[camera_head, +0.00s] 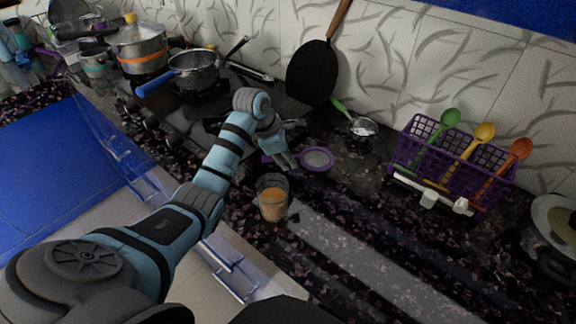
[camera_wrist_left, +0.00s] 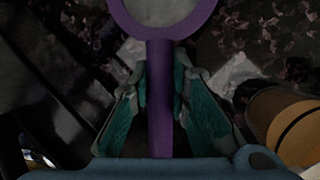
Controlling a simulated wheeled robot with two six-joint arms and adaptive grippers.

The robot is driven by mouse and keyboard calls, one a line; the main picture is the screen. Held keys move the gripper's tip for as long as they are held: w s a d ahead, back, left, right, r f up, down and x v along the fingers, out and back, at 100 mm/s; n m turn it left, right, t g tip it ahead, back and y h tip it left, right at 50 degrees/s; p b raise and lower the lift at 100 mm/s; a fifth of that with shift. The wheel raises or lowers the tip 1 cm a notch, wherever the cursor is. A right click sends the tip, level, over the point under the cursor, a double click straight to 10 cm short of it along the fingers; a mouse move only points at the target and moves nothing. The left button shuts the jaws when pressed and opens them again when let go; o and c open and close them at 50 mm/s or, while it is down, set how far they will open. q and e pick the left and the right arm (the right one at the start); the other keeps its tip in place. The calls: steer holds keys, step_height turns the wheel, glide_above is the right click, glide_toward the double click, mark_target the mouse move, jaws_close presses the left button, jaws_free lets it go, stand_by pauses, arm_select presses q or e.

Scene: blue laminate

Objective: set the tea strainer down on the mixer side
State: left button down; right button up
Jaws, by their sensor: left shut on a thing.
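The purple tea strainer (camera_head: 317,159) has a round rim with grey mesh. In the left wrist view its purple handle (camera_wrist_left: 160,105) runs between the fingers, with the ring at the top. My left gripper (camera_head: 286,161) is shut on this handle. The strainer is over the dark speckled counter, behind the glass; I cannot tell whether it touches the counter. My right gripper is not in view. I cannot make out a mixer in either view.
A glass of orange-brown drink (camera_head: 272,203) stands close in front of the strainer. A green-handled strainer (camera_head: 361,128) lies behind it. A purple basket (camera_head: 450,168) with colored spoons stands right. The hob with a pan (camera_head: 194,72) is left. Counter in front of the basket is clear.

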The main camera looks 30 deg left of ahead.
arm_select(q)
step_height(320, 180, down, 2)
steer(key=shift+s+f, duration=0.1)
steer(key=shift+f, duration=0.15)
steer(key=c, duration=1.5)
jaws_free()
steer(key=shift+c, duration=0.2)
steer(key=shift+r, duration=0.45)
steer(key=p+v, duration=0.1)
steer(key=v, duration=1)
steer(key=shift+r, duration=0.2)
